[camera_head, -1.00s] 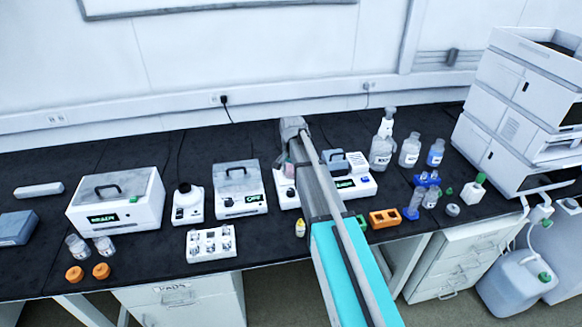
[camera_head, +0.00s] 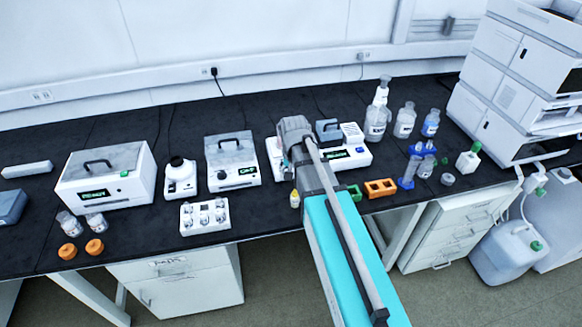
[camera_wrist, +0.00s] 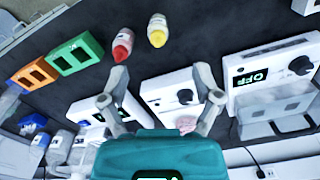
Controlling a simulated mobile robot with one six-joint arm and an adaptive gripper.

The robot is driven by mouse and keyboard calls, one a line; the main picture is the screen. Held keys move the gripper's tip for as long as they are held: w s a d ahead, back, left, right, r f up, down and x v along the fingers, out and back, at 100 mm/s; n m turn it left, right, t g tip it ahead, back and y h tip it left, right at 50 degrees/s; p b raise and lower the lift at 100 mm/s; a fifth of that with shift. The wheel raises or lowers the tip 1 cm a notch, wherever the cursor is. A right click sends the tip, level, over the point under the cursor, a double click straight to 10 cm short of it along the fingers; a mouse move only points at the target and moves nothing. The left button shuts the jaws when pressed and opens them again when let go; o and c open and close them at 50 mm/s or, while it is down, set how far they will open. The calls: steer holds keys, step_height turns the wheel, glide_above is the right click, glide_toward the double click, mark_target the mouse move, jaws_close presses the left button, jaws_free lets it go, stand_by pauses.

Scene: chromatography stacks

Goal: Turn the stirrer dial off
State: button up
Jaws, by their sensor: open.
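A white unit (camera_wrist: 178,92) with a round black dial (camera_wrist: 185,96) lies between and beyond my fingers in the wrist view; it looks like the stirrer, and a pinkish vessel shows beside the dial. In the head view this unit (camera_head: 273,155) is partly hidden behind my arm. My gripper (camera_wrist: 161,74) is open and empty, its fingers spread on either side of the dial. I cannot tell how far off the dial is or how it is set. In the head view my wrist hangs over the unit and hides the fingertips.
A lidded white device reading OFF (camera_head: 232,160), with its own dark dial, stands left of the unit. A device with a green display (camera_head: 350,155) stands right. Red-capped (camera_wrist: 122,46) and yellow-capped (camera_wrist: 157,32) small bottles and orange (camera_head: 380,188) and green racks stand nearby.

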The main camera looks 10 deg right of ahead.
steer(key=s+f+n+b, duration=0.2)
steer(key=s+n, duration=0.1)
steer(key=s, duration=0.8)
steer(key=shift+s+a+f+n, duration=0.2)
steer(key=shift+s+n, duration=0.05)
steer(key=shift+n, duration=0.15)
stand_by(2.0)
